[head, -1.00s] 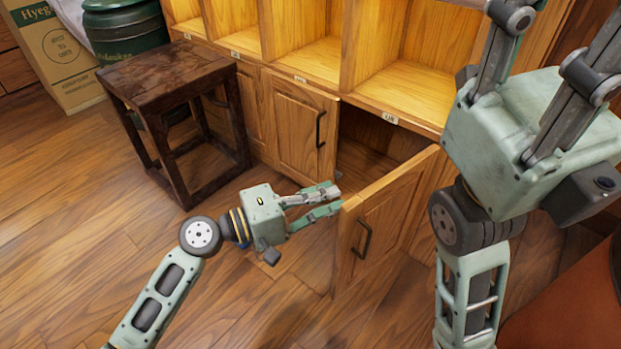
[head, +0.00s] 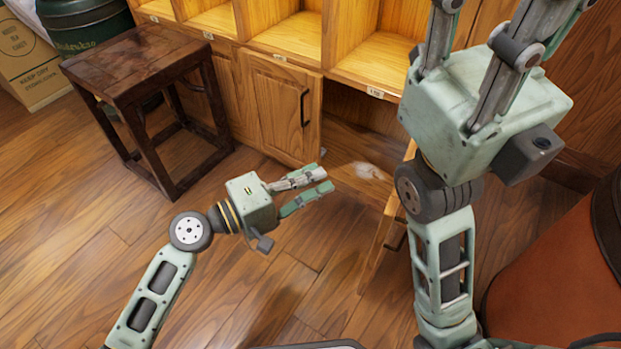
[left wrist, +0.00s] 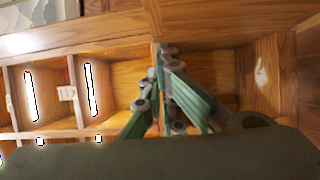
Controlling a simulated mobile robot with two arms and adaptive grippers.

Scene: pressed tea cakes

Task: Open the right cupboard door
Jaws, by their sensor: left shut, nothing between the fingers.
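The right cupboard door (head: 374,262) is wooden and stands swung out from the lower cupboard, largely hidden behind my right arm in the head view. Part of its dark handle (head: 396,242) shows. The opening (head: 350,140) beside it is uncovered. My left gripper (head: 322,179) is shut and empty in front of the opening, left of the door and apart from it. Its fingers (left wrist: 168,75) also show in the left wrist view, in front of the wooden cupboard. My right gripper (head: 480,50) is raised at upper right; its fingertips are out of frame.
The left cupboard door (head: 283,110) is closed, with a dark handle. Open shelves (head: 375,68) run above. A dark wooden stool (head: 140,66) stands at left, before a green canister (head: 85,22) and a carton (head: 30,65). A brown rounded object (head: 555,265) is at lower right. Floor is clear at centre.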

